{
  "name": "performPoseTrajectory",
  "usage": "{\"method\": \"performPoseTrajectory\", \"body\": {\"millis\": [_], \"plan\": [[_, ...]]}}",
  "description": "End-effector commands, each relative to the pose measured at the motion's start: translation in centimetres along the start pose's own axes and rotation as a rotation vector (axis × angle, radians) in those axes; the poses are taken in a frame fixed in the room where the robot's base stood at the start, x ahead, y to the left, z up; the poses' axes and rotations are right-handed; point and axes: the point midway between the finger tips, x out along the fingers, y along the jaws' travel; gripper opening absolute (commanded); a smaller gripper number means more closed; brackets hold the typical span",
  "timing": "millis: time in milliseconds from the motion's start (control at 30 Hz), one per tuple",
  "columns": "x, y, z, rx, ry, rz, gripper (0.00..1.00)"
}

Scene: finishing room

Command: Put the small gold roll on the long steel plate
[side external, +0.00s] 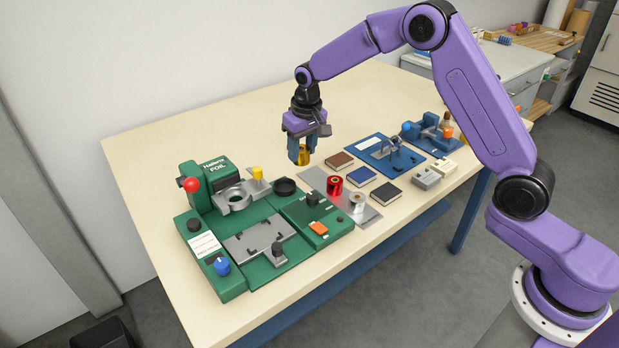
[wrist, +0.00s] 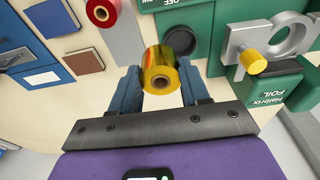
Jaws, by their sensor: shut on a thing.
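My gripper (side external: 299,158) is shut on the small gold roll (side external: 305,157), just beyond the far end of the long steel plate (side external: 313,178) in the side view. In the wrist view, the gold roll (wrist: 162,66) sits between the two blue fingers of my gripper (wrist: 160,85), its cored end facing the camera. How high the roll is above the table I cannot tell exactly. The plate (wrist: 128,35) runs upward there, left of the roll. A red roll (side external: 334,186) and a silver roll (side external: 357,202) stand on the plate.
A green foil machine (side external: 208,170) with a yellow knob (side external: 257,172) stands close on the left. Small books, including a brown one (side external: 339,160), lie right of the plate. A blue board (side external: 384,154) lies beyond them. The table's far left side (side external: 200,135) is clear.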

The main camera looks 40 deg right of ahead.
Motion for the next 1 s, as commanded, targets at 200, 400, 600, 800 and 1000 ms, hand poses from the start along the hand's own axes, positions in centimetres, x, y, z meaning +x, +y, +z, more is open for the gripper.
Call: {"method": "performPoseTrajectory", "body": {"millis": [200, 400, 600, 800, 1000], "plan": [[-2.6, 3.9, 4.2, 0.001, 0.002, 0.000, 0.19], [-3.9, 6.3, 7.8, 0.000, 0.002, 0.000, 0.19], [-4.5, 7.4, 9.7, -0.001, 0.002, 0.000, 0.19], [-3.5, 7.6, 8.6, -0.001, 0.000, 0.000, 0.19], [-1.4, 7.5, 5.3, 0.000, 0.000, 0.000, 0.19]]}}
